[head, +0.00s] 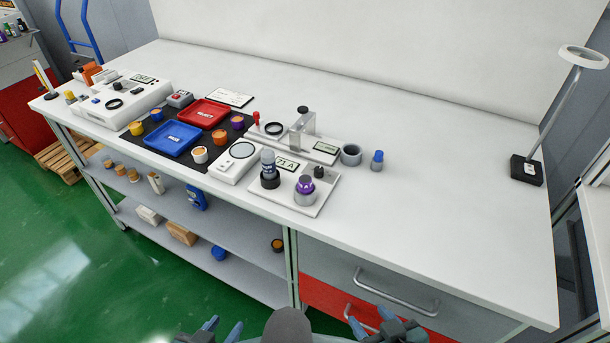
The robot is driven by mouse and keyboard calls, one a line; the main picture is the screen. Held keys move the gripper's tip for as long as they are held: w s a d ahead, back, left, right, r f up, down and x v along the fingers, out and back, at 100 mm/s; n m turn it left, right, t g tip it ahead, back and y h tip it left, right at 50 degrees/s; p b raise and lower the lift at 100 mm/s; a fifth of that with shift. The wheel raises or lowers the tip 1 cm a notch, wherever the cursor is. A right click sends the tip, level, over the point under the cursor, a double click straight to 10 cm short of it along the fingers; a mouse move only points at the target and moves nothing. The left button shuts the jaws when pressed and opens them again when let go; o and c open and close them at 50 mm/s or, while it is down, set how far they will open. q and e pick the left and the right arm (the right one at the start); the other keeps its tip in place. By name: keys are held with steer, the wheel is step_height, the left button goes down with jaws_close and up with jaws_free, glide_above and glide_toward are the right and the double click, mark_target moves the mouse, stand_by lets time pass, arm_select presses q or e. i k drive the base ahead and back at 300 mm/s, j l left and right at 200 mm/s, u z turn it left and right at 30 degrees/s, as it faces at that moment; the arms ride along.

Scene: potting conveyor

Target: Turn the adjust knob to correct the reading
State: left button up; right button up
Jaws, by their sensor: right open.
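A small black knob (319,171) stands on a white instrument plate (318,199) near the front edge of the bench. A small display (288,164) beside it shows dark characters, too small to read surely. A grey-and-purple round part (305,190) and a dark-based cylinder with a grey top (269,170) stand on or next to the plate. My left gripper (222,329) is at the bottom edge of the view, its fingers apart and empty. My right gripper (373,322) is at the bottom, open and empty, in front of the drawers. Both are well short of the knob.
Behind the plate is a clamp-like fixture (302,126) with another display. To its right stand a grey ring (351,154) and a blue-capped jar (377,160). Red (204,113) and blue (172,138) trays lie left. The bench's right half is clear up to a lamp stand (527,170).

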mark_target(318, 173)
steer(key=k+j+z, duration=0.25)
steer(key=j, duration=0.2)
steer(key=j+z, duration=0.25)
steer(key=j, duration=0.2)
steer(key=k+j+z, duration=0.5)
steer(key=j, duration=0.2)
